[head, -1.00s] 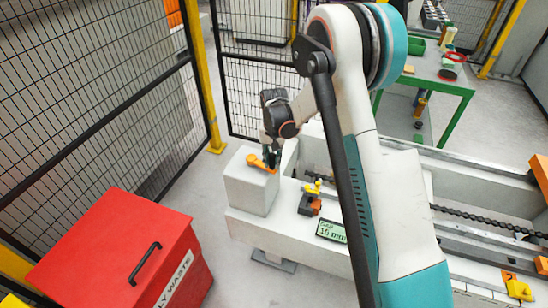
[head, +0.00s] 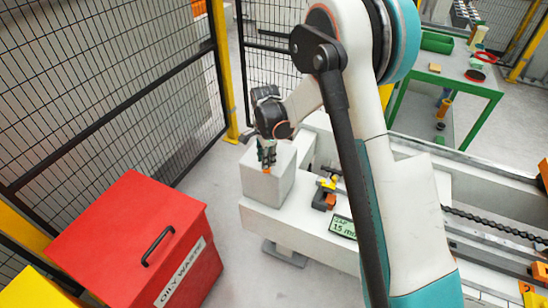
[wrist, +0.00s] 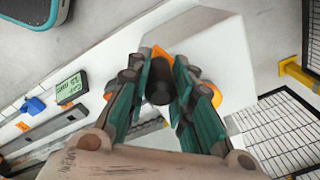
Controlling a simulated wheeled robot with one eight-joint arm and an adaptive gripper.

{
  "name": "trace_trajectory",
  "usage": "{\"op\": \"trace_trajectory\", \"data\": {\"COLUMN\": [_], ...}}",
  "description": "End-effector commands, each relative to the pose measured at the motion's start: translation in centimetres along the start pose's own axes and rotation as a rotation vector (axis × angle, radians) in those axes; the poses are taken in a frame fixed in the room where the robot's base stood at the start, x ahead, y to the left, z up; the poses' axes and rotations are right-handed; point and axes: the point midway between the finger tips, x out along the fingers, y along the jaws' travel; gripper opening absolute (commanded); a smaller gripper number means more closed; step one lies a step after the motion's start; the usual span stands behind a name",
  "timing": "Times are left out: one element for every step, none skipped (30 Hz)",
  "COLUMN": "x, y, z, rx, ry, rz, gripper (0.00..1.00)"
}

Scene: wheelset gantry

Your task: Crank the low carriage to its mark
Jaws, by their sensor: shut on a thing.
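A pale grey box (head: 268,188) stands at the left end of the white bed (head: 290,220). An orange crank (head: 266,171) is on top of it, mostly hidden by my gripper in the head view. My gripper (head: 266,158) points down over the box. In the wrist view my gripper (wrist: 159,85) is shut on the crank's dark round knob (wrist: 159,92), with orange crank parts (wrist: 205,108) behind the fingers. A gap display (head: 342,227) on the bed seems to read 15 mm; it also shows in the wrist view (wrist: 70,88). I cannot tell which part is the low carriage.
A small dark block with yellow and orange parts (head: 326,192) sits on the bed right of the box. A red oily waste bin (head: 140,235) stands at the left front. Black mesh fencing (head: 90,90) rises behind. A green-framed table (head: 460,80) stands at the back right.

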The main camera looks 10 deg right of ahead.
Motion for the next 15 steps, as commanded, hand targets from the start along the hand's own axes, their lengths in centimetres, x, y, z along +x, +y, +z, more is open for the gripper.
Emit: {"op": "trace_trajectory", "data": {"x": [0.1, 0.0, 0.0, 0.0, 0.0, 0.0, 0.0, 0.1, 0.1, 0.1, 0.1, 0.1, 0.1, 0.1, 0.1], "y": [-0.3, -0.4, -0.6, -0.7, -0.9, -1.0, -1.2, -1.3, -1.4, -1.6, -1.6, -1.8, -1.9, -1.9, -2.0], "z": [0.6, 0.8, 1.1, 1.3, 1.5, 1.7, 1.8, 1.9, 2.1, 2.2, 2.3, 2.4, 2.5, 2.6, 2.7], "rx": [0.036, 0.061, 0.094, 0.114, 0.112, 0.110, 0.110, 0.109, 0.109, 0.109, 0.108, 0.108, 0.108, 0.107, 0.107], "ry": [-0.001, 0.000, 0.000, 0.001, 0.001, 0.001, 0.001, 0.001, 0.001, 0.001, 0.001, 0.001, 0.001, 0.001, 0.001], "rz": [-0.002, -0.002, -0.002, -0.002, -0.002, -0.003, -0.003, -0.003, -0.003, -0.003, -0.003, -0.003, -0.004, -0.004, -0.004], "gripper": [0.00, 0.00, 0.00, 0.00, 0.00, 0.00, 0.00, 0.00, 0.00, 0.00, 0.00, 0.00, 0.00, 0.00, 0.00]}}
